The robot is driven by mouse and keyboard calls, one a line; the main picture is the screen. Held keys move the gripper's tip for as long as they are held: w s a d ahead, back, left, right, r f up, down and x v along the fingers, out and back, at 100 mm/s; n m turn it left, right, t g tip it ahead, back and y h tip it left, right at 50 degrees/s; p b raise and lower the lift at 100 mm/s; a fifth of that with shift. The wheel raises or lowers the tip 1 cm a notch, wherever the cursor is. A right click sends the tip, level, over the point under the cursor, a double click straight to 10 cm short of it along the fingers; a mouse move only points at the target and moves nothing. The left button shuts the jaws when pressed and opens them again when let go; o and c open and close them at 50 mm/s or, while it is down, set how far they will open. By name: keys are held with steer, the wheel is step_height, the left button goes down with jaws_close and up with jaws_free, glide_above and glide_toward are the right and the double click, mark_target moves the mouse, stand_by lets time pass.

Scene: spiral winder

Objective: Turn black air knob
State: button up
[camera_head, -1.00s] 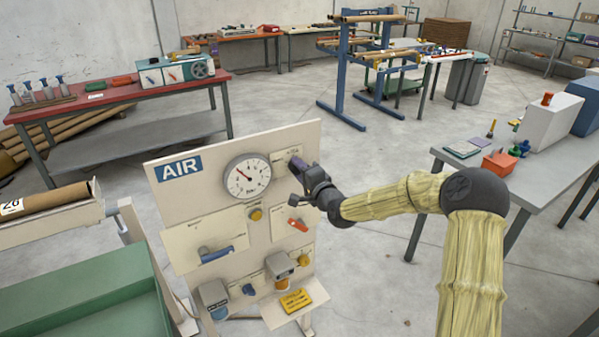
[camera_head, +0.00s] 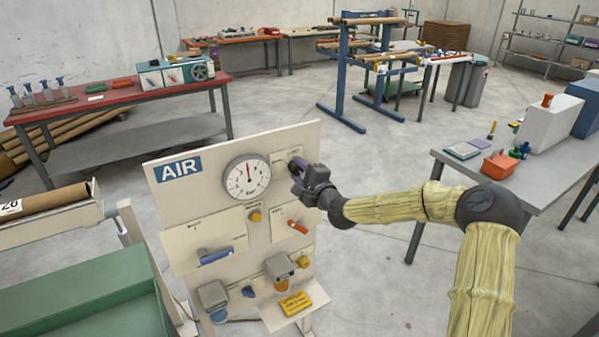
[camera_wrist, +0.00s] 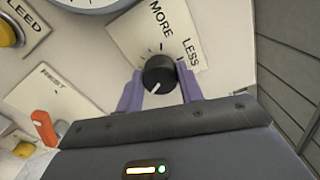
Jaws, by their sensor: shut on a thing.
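My gripper (camera_wrist: 160,92) is shut on the knob, one purple finger on each side. In the head view my gripper (camera_head: 297,168) is at the upper right of the AIR panel (camera_head: 207,197) and hides most of the knob. The round gauge (camera_head: 246,177) left of it has its red needle pointing nearly straight up.
Below my gripper the panel carries an orange lever (camera_head: 297,227), a yellow button (camera_head: 255,216), a blue lever (camera_head: 216,255) and a yellow tag (camera_head: 296,302). A grey table (camera_head: 540,185) with small items stands at the right. Open floor lies behind the panel.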

steer(key=shift+f, duration=0.1)
steer(key=o, duration=1)
steer(key=shift+d, duration=0.15)
steer(key=b+v, duration=0.2)
steer(key=v, duration=1.5)
steer(key=shift+s+d, duration=0.1)
